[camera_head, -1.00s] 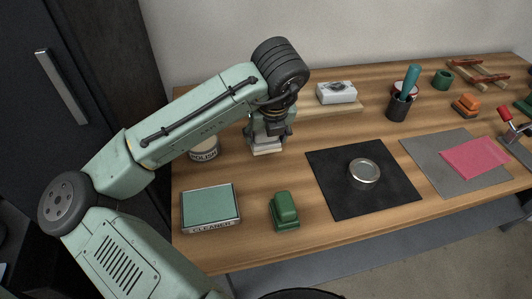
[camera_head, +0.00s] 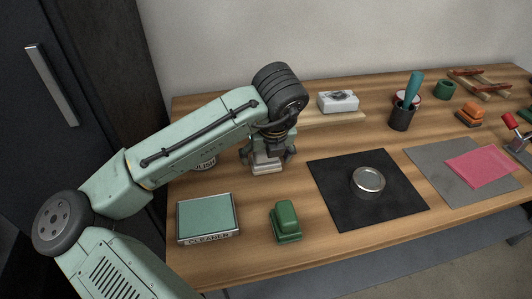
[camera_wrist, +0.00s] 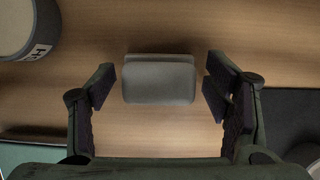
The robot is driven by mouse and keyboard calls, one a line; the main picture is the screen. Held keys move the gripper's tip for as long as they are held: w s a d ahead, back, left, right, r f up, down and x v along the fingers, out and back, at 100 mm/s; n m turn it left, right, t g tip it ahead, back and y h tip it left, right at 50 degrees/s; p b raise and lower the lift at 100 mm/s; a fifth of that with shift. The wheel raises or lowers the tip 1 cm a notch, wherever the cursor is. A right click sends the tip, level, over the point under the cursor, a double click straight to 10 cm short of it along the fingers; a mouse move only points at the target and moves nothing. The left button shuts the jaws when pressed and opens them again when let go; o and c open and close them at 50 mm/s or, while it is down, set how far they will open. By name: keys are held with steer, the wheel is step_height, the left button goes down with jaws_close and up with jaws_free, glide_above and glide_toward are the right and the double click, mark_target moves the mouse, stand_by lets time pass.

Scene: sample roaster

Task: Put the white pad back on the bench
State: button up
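The white pad (camera_head: 267,165) is a block with a pale grip on a wider base. It sits on the wooden bench (camera_head: 330,240), between the polish tin and the black mat. In the wrist view the pad (camera_wrist: 158,82) lies between my fingers, with bare wood showing on both sides. My gripper (camera_head: 268,158) points down over the pad and is open, its fingers apart from the pad's sides. The gripper's body hides part of the pad's top in the head view.
A polish tin (camera_head: 205,163) is close on the left. The cleaner tin (camera_head: 207,218) and a green pad (camera_head: 286,220) are nearer the front. A black mat (camera_head: 335,195) with a round metal tin (camera_head: 368,181) lies right.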

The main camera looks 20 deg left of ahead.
steer(key=shift+r, duration=0.1)
steer(key=shift+r, duration=0.25)
steer(key=v, duration=1.1)
steer(key=shift+s+d+r+p, duration=0.2)
steer(key=shift+r+p, duration=0.1)
steer(key=shift+p, duration=0.05)
